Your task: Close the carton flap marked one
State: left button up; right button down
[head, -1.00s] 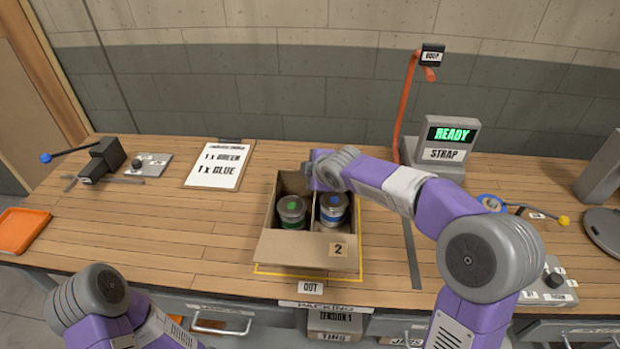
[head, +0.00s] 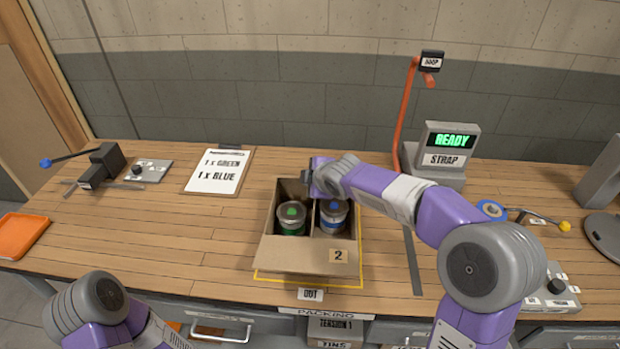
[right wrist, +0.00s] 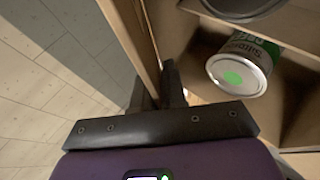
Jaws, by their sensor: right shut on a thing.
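The open carton (head: 269,222) stands on the bench with a divider between two cans. A green-marked can (head: 291,219) is in the left compartment and a blue-marked can (head: 333,216) in the right. The near flap, marked 2 (head: 300,257), is folded outward. My right gripper (head: 309,181) is at the carton's far edge. The right wrist view shows its fingers (right wrist: 160,88) shut on an upright cardboard panel (right wrist: 133,38), apparently the far flap; no mark shows on it. The green-marked can (right wrist: 238,72) shows beside it. My left arm is low at the left; its gripper is out of view.
A clipboard (head: 218,172) lists one green and one blue. A strap machine (head: 447,150) reading READY stands behind right, with an orange post (head: 402,112). A lever device (head: 100,165) and orange tray (head: 20,234) are left.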

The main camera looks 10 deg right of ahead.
jog(key=shift+s+f+g, duration=0.25)
jog(key=shift+f+g, duration=0.05)
jog(key=shift+f, duration=0.5)
jog(key=c, duration=1.4)
grip_release()
jog(key=shift+o, duration=0.4)
jog(key=shift+w+r, duration=0.1)
jog(key=shift+r, duration=0.2)
jog(key=p+v, duration=0.2)
jog(key=v, duration=0.5)
jog(key=shift+s, duration=0.25)
jog(key=shift+d, duration=0.1)
